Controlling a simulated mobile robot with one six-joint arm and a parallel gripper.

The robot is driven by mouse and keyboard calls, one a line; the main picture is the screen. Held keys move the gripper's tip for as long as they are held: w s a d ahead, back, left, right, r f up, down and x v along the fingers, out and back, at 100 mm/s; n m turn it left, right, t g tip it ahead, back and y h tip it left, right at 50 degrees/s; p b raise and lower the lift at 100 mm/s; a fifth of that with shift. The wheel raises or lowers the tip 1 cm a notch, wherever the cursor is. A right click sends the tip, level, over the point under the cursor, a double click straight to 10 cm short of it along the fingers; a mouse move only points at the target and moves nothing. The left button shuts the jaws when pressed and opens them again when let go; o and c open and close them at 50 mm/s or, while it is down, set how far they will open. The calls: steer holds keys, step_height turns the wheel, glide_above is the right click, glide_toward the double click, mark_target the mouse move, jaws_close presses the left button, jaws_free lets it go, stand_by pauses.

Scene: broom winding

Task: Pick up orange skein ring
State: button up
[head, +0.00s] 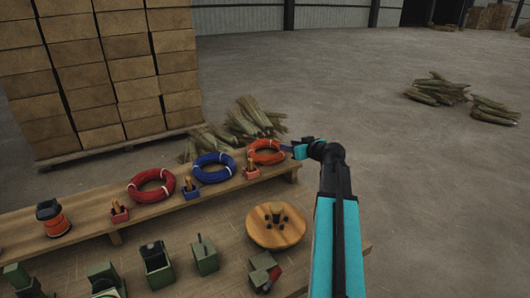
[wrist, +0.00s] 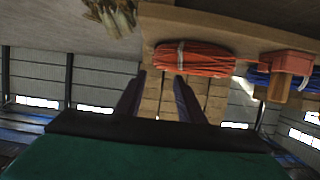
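The orange skein ring (head: 268,161) lies flat at the right end of the raised wooden shelf. In the wrist view the orange skein (wrist: 200,60) appears edge-on, just beyond the fingertips. My gripper (head: 292,150) is at the right side of the ring, close to it. In the wrist view the two fingers of my gripper (wrist: 158,77) are spread apart with nothing between them. From these views I cannot tell whether a fingertip touches the ring.
A blue skein (head: 214,179) and a red skein (head: 151,198) lie farther left on the shelf (head: 190,208). A small orange-red block holder (head: 251,173) stands beside the orange ring. A round wooden disc (head: 262,235) is on the lower bench. Straw bundles (head: 240,122) lie behind.

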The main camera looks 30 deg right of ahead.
steer(key=shift+x, duration=1.65)
steer(key=shift+p+x, duration=0.8)
steer(key=shift+x, duration=1.95)
jaws_close()
